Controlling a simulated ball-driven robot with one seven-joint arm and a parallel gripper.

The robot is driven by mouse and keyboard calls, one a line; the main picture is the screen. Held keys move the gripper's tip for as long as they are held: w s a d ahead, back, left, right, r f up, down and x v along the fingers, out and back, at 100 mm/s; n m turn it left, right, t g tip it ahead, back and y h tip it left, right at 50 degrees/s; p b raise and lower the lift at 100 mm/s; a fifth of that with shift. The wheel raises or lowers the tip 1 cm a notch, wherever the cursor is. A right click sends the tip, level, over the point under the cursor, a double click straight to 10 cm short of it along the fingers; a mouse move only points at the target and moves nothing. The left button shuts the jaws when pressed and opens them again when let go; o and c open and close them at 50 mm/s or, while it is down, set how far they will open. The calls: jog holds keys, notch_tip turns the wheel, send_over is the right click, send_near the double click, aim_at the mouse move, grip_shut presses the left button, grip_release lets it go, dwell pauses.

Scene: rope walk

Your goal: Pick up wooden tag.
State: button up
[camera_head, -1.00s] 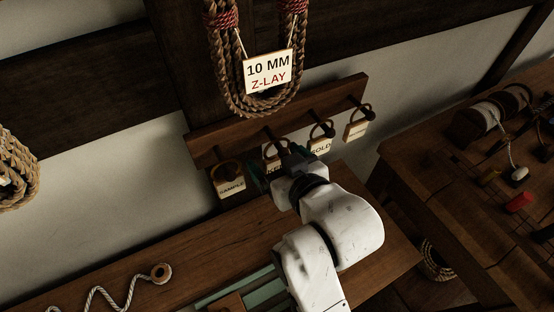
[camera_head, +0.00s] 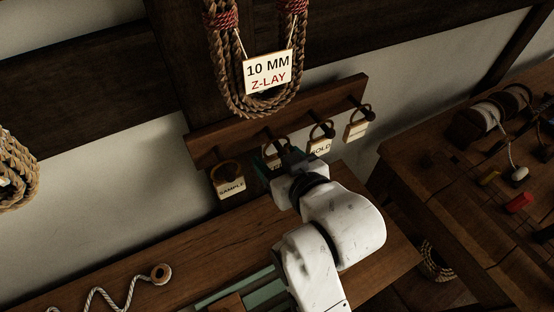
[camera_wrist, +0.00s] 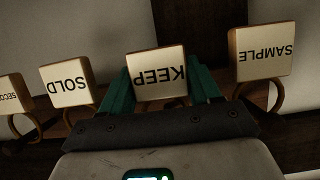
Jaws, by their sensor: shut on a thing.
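Several cream wooden tags with lettering hang from pegs on a dark rail. In the wrist view my gripper (camera_wrist: 162,86) has its green fingers closed on both sides of the KEEP tag (camera_wrist: 157,66). In the head view my gripper (camera_head: 276,163) is at the rail and hides most of that tag. The SAMPLE tag (camera_wrist: 265,55) is on one side of it, also seen in the head view (camera_head: 229,183). The SOLD tag (camera_wrist: 69,83) is on the other side, also in the head view (camera_head: 320,148). A further tag (camera_wrist: 12,97), lettered SECO..., is partly cut off.
The peg rail (camera_head: 205,152) is fixed to the wall above a wooden bench (camera_head: 110,277). A rope hank with a 10 MM Z-LAY sign (camera_head: 268,73) hangs above. A side table (camera_head: 450,170) with spools stands at right.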

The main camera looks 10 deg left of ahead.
jog(key=shift+r, duration=0.5)
jog(key=s+d+p, duration=0.5)
jog(key=s+d, duration=0.5)
jog(key=s, duration=0.5)
jog(key=shift+f, duration=0.1)
jog(key=s+d+p, duration=0.4)
jog(key=s+d, duration=0.1)
jog(key=s, duration=0.3)
jog(key=shift+d, duration=0.35)
dwell(1.2)
